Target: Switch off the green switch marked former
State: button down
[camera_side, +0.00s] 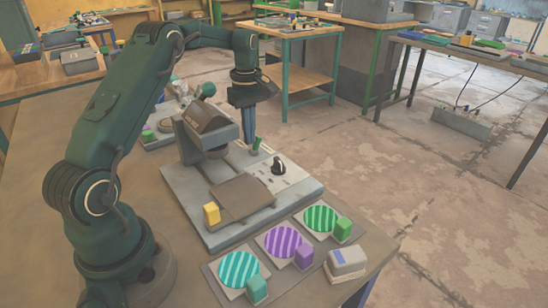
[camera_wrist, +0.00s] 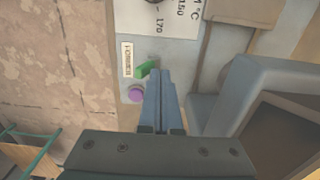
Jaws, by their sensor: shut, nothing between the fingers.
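The green switch (camera_wrist: 144,69) is on the grey panel of the press, next to a small white label (camera_wrist: 127,60) whose print I cannot read clearly. In the side view the green switch (camera_side: 257,143) shows at the back of the press base. My gripper (camera_wrist: 160,74) is shut and empty, pointing down. Its fingertips are right beside the switch; I cannot tell whether they touch it. In the side view my gripper (camera_side: 249,140) stands just left of the switch, behind the press head (camera_side: 208,125).
A purple button (camera_wrist: 136,94) sits close to the switch. A black dial (camera_side: 279,165) is on the same panel. A yellow block (camera_side: 211,214) stands on the press base (camera_side: 225,228). Striped discs with blocks, including the purple disc (camera_side: 282,241), lie in front.

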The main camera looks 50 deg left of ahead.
notch_tip(320, 180, up, 7)
jog(key=s, duration=0.1)
jog(key=shift+f, duration=0.15)
dwell(0.6)
jog(key=s+d+r+m+t, duration=0.2)
jog(key=s+d+r+m, duration=0.1)
jog(key=d+r, duration=0.35)
jog(key=s+d+r+m+t, duration=0.1)
jog(key=s+d+r+m, duration=0.2)
jog(key=d+r, duration=0.3)
jog(key=s+d+f+m+t, duration=0.2)
jog(key=s+d+f+m, duration=0.5)
jog(key=s+f+m, duration=0.2)
jog(key=s+m, duration=0.2)
jog(key=m, duration=0.1)
jog(key=shift+s+d+f+t, duration=0.2)
jog(key=shift+d+t, duration=0.1)
jog(key=shift+d, duration=0.1)
